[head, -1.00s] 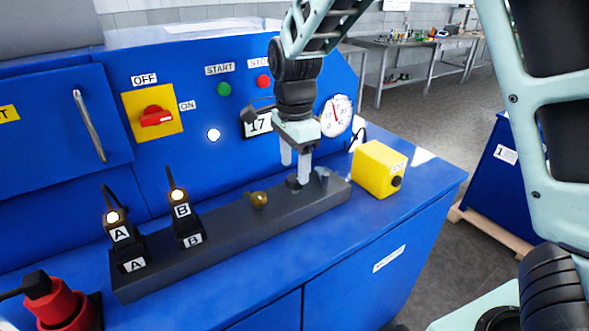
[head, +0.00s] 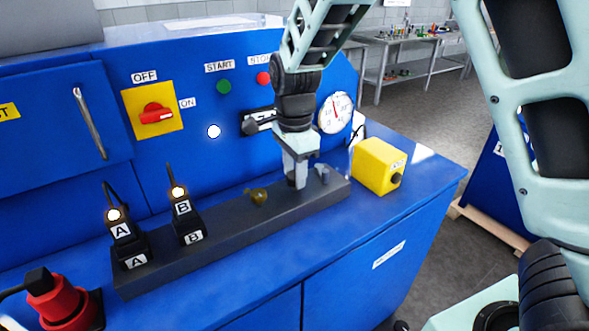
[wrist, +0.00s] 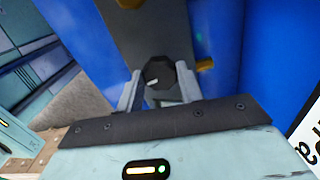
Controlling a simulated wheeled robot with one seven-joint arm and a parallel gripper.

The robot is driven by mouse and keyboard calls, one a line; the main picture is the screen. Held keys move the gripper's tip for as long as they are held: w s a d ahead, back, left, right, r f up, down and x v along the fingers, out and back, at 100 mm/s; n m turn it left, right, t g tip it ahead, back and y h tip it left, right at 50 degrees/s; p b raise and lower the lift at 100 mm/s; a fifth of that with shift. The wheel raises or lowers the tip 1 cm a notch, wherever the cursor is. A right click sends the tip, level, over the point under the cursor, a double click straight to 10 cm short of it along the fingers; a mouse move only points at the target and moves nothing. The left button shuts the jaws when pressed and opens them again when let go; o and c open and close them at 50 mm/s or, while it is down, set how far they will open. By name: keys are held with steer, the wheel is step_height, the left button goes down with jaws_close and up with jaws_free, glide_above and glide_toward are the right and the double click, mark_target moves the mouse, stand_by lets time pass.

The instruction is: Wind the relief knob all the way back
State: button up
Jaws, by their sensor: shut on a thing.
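The relief knob (wrist: 160,73) is a black, faceted knob with a pale mark on it, in the middle of the wrist view. It sits on the dark manifold block (head: 225,219). My gripper (wrist: 158,92) has one pale finger on each side of the knob and is shut on it. In the head view my gripper (head: 297,184) points down onto the right part of the block, and its fingers hide the knob. The dial gauge (head: 336,113) is on the blue panel behind, with a red needle.
Valve plugs A (head: 122,231) and B (head: 183,210) stand on the block's left part. A brass fitting (head: 257,196) lies between them and my gripper. A yellow box (head: 379,166) stands to the right. A red switch (head: 156,114) and buttons are on the panel.

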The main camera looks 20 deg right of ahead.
steer(key=shift+n, duration=0.3)
steer(key=n, duration=0.4)
steer(key=shift+n, duration=0.3)
steer(key=n, duration=1.1)
steer(key=shift+d, duration=0.1)
steer(key=n, duration=0.5)
steer(key=shift+p, duration=0.3)
steer(key=shift+n, duration=0.4)
steer(key=o, duration=1)
steer(key=shift+r, duration=0.15)
step_height(320, 180, up, 17)
steer(key=b, duration=0.3)
